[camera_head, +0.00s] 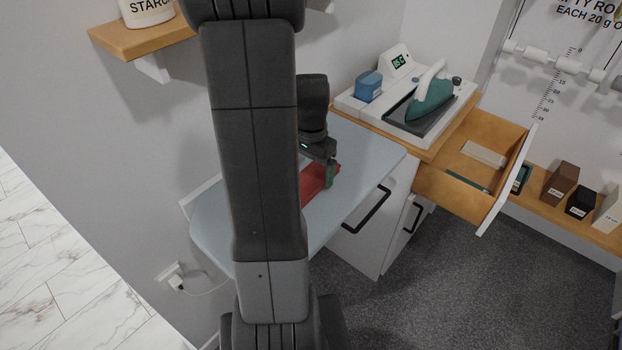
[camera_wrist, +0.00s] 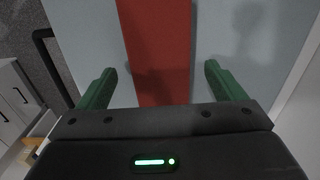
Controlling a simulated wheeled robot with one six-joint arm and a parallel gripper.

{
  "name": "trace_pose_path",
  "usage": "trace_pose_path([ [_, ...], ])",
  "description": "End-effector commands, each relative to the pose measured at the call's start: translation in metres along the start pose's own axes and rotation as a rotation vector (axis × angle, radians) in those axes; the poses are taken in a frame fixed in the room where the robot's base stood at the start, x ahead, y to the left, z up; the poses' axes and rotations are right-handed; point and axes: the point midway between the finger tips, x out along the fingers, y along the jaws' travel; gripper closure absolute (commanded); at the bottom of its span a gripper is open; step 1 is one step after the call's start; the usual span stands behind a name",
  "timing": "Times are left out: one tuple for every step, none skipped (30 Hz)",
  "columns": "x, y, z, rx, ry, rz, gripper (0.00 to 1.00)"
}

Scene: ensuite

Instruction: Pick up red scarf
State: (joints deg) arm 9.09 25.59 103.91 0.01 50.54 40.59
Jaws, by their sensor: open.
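The red scarf (camera_head: 311,183) lies flat on the pale blue ironing board (camera_head: 358,158). In the head view my arm hides its left part. In the wrist view the scarf (camera_wrist: 158,45) is a red strip running away from me, between my two green fingers. My gripper (camera_head: 329,176) is over the board at the scarf. In the wrist view the gripper (camera_wrist: 157,84) is open, with one finger on each side of the scarf and a gap to it on both sides. Nothing is held. I cannot tell how high the fingertips are above the board.
A wooden drawer (camera_head: 462,190) is pulled out at the right. A shelf (camera_head: 135,38) juts from the wall at the upper left.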

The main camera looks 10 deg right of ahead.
Motion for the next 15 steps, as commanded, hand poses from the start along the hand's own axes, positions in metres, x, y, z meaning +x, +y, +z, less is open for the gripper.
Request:
trace_pose_path([
  [0.007, 0.0, 0.001, 0.0, -0.002, 0.002, 0.11],
  [0.01, 0.0, 0.001, 0.0, -0.002, 0.002, 0.11],
  [0.013, 0.0, 0.0, 0.0, -0.001, 0.001, 0.11],
  [0.015, 0.0, 0.0, 0.0, -0.001, 0.001, 0.11],
  [0.017, 0.0, 0.0, 0.0, -0.001, 0.001, 0.11],
  [0.018, 0.0, 0.0, 0.0, 0.0, 0.0, 0.11],
  [0.018, 0.0, 0.0, 0.0, 0.0, 0.0, 0.11],
  [0.019, 0.0, 0.0, 0.0, 0.001, 0.0, 0.11],
  [0.019, 0.0, 0.0, 0.0, 0.001, -0.001, 0.11],
  [0.019, 0.0, 0.0, 0.0, 0.001, -0.001, 0.11],
  [0.019, 0.0, 0.0, 0.0, 0.001, -0.001, 0.11],
  [0.019, 0.0, 0.0, 0.0, 0.001, -0.001, 0.11],
  [0.019, 0.0, 0.0, 0.0, 0.001, -0.001, 0.13],
  [0.019, 0.0, 0.0, 0.0, 0.001, -0.001, 0.19],
  [0.019, 0.0, 0.0, 0.0, 0.001, -0.001, 0.27],
])
